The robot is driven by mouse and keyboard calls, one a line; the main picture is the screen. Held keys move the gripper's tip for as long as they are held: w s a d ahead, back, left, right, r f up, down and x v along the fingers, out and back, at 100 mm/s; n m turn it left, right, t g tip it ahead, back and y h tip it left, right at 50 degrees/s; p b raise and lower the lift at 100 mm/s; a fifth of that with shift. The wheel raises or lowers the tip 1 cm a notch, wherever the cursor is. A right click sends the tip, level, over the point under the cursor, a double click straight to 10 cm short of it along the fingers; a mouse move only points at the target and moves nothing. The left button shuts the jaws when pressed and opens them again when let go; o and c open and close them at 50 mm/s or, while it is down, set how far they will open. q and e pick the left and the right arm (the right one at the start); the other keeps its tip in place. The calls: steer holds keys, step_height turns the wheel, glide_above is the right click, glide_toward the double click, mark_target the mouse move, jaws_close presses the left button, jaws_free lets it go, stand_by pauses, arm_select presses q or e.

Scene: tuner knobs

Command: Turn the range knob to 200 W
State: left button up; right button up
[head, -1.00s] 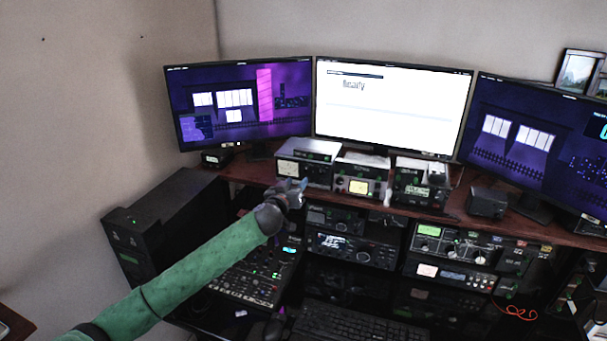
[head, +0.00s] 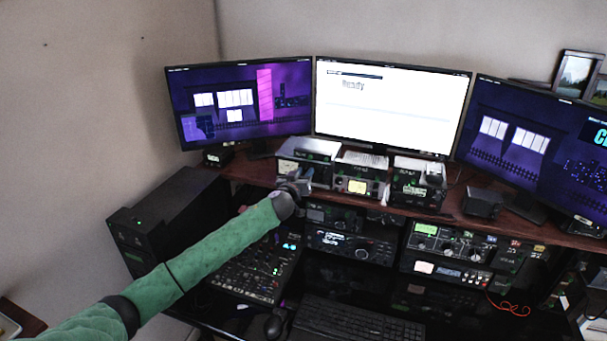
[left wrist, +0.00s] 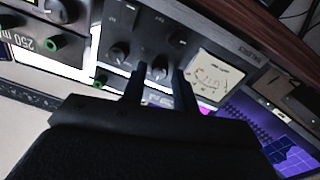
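A tuner box with a pale top (head: 312,149) stands at the left of the shelf row in the head view. My left gripper (head: 303,180) is in front of it and hides part of its front. In the left wrist view the tuner's dark front panel (left wrist: 146,24) shows a round knob (left wrist: 159,69), a second knob (left wrist: 118,53) to its left and a pale needle meter (left wrist: 209,76) to its right. My left gripper's fingers (left wrist: 160,80) are apart, one on each side of the first knob; contact cannot be told. The knob labels and pointer settings are too small to read. My right gripper is out of view.
A second tuner (head: 360,174) and a third box (head: 419,182) stand to the right on the wooden shelf (head: 454,205). Three monitors stand behind, the middle one white (head: 392,105). A mixer (head: 255,268) and keyboard (head: 352,322) lie below. A black case (head: 165,215) stands left.

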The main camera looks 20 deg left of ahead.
arm_select(q)
jaws_close()
steer(key=shift+m, duration=0.3)
steer(key=shift+m+b, duration=0.85)
steer(key=shift+m, duration=0.35)
steer(key=m+b, duration=0.1)
steer(key=m, duration=0.2)
steer(key=shift+m, duration=0.9)
